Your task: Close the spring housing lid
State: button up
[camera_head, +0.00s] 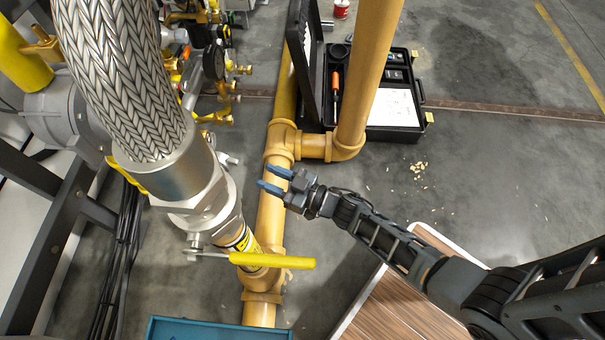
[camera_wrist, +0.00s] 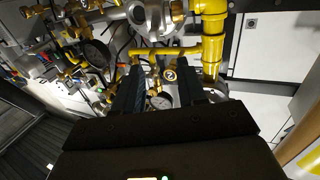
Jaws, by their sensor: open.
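My gripper (camera_head: 273,179) is open and empty in the head view, with its blue-tipped fingers pointing left in front of the yellow vertical pipe. In the wrist view my gripper (camera_wrist: 160,78) shows two dark fingers apart, facing gauges and yellow pipework. A round grey metal housing (camera_wrist: 153,14) sits at the top of the wrist view, beyond the fingers and apart from them. I cannot tell whether it is the spring housing. No lid can be made out clearly in either view. A grey cast body (camera_head: 60,112) stands at the left of the head view, partly hidden by the braided hose.
A thick braided hose (camera_head: 125,75) and a yellow valve handle (camera_head: 272,261) stand left of my arm. Yellow pipe (camera_head: 370,70) rises near an open black case (camera_head: 398,132). A wooden top (camera_head: 395,310) lies below my arm. Floor at the right is clear.

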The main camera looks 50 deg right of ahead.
jog(key=s+r+h+p, duration=0.1)
jog(key=s+r+p, duration=0.4)
jog(key=s+r, duration=0.4)
jog(key=shift+s+d+r+h+p, duration=0.25)
jog(key=shift+s+r+h+p, duration=0.1)
jog(key=shift+r+h, duration=0.1)
jog(key=shift+w+m, duration=0.1)
jog(key=shift+m, duration=0.2)
jog(key=w+d+f+m+g+h+b, duration=0.1)
jog(key=w+d+f+m+h+b, duration=0.15)
jog(key=d+m+h, duration=0.55)
jog(key=m+g+y+b, duration=0.4)
jog(key=m+y, duration=0.6)
jog(key=m, duration=1.6)
send_near(235, 161)
jog(key=w+f, duration=0.1)
jog(key=w, duration=0.1)
jog(key=x, duration=0.2)
jog(key=b+x, duration=0.1)
jog(key=x, duration=0.1)
jog(key=b+x, duration=0.1)
jog(key=x, duration=0.1)
jog(key=shift+w+a+f, duration=0.1)
jog(key=shift+w+a, duration=0.05)
jog(key=shift+a, duration=0.25)
